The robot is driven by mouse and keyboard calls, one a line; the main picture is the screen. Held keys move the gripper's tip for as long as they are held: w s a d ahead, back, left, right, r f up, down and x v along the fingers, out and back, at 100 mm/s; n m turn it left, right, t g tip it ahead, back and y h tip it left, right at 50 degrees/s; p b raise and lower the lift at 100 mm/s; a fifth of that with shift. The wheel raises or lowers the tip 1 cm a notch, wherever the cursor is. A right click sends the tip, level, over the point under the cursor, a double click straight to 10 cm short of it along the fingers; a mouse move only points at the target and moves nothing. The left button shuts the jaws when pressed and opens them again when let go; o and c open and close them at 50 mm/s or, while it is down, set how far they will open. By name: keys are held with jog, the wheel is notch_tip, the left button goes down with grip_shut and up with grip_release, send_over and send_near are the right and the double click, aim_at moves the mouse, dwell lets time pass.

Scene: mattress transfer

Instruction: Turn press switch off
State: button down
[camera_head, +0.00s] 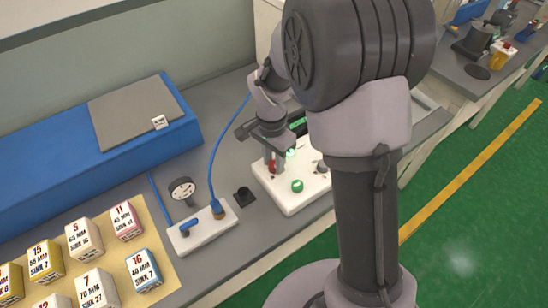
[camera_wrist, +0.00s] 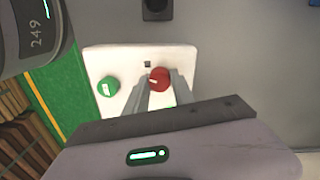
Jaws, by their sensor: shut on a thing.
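A white control panel (camera_head: 291,205) lies on the grey bench, with a round green knob (camera_head: 297,186) and a red knob (camera_head: 271,167) on its top. In the wrist view the green knob (camera_wrist: 108,87) is left of the red knob (camera_wrist: 160,78), on the white panel (camera_wrist: 105,60). My gripper (camera_head: 274,162) reaches down onto the panel at the red knob. In the wrist view my gripper (camera_wrist: 160,84) has its two fingers on either side of the red knob, shut on it. My arm hides part of the panel in the head view.
A small black block (camera_head: 243,196) lies between. Several labelled boxes (camera_head: 83,238) sit at the lower left. A blue case (camera_head: 60,190) is at the back left.

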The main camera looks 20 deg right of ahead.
jog(key=n+p, duration=0.2)
jog(key=n, duration=0.4)
jog(key=shift+n, duration=0.3)
jog(key=n+p, duration=0.1)
jog(key=n, duration=0.2)
jog(key=shift+p, duration=0.3)
jog(key=shift+s+n+p, duration=0.1)
jog(key=shift+n+p, duration=0.45)
jog(key=shift+n, duration=1.45)
jog(key=c, duration=1.1)
grip_release()
jog(key=shift+o, duration=0.2)
